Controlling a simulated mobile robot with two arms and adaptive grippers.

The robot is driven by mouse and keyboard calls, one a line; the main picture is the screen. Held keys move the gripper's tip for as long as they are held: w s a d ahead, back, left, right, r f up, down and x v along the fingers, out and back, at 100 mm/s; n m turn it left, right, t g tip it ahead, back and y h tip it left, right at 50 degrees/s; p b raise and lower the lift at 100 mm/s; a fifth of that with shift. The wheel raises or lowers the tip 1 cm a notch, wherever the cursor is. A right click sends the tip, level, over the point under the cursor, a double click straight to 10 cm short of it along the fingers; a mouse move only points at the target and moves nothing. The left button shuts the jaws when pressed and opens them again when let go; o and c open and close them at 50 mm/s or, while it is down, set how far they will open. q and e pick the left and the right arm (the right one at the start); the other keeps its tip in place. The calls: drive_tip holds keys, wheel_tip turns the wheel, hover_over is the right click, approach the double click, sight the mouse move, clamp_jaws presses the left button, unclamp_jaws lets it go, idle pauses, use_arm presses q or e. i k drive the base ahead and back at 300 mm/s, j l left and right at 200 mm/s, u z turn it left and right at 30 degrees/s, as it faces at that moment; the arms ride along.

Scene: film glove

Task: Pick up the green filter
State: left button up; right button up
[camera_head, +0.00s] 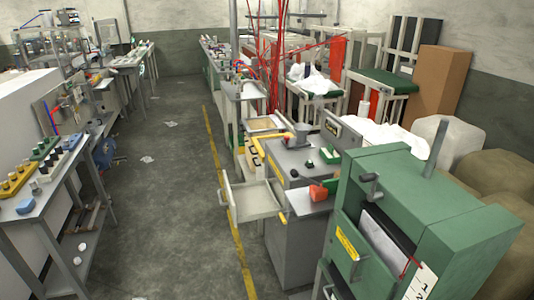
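A small green piece with a dark top (330,156) lies on the grey machine top (300,160) right of the picture's middle. A green block with pale knobs (44,148) lies on the workbench at the left. I cannot tell which of these is the green filter. Neither of my grippers is in view, and no arm shows.
A large green machine (400,172) stands at the front right. An open drawer (255,200) sticks out left from the grey machine. The left workbench (52,185) also holds a yellow block (18,180). The grey aisle floor (165,200) is mostly free, with scattered paper scraps.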

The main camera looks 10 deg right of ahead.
sight(329, 155)
drive_tip(key=i+j+u, duration=0.25)
drive_tip(key=i, duration=0.45)
drive_tip(key=i+u, duration=0.3)
drive_tip(key=i, duration=2.95)
drive_tip(key=i+z, duration=0.35)
drive_tip(key=i, duration=0.15)
drive_tip(key=i+j+z, duration=0.3)
drive_tip(key=i, duration=0.2)
drive_tip(key=i+j+z, duration=0.2)
drive_tip(key=i+z, duration=0.15)
drive_tip(key=i, duration=0.1)
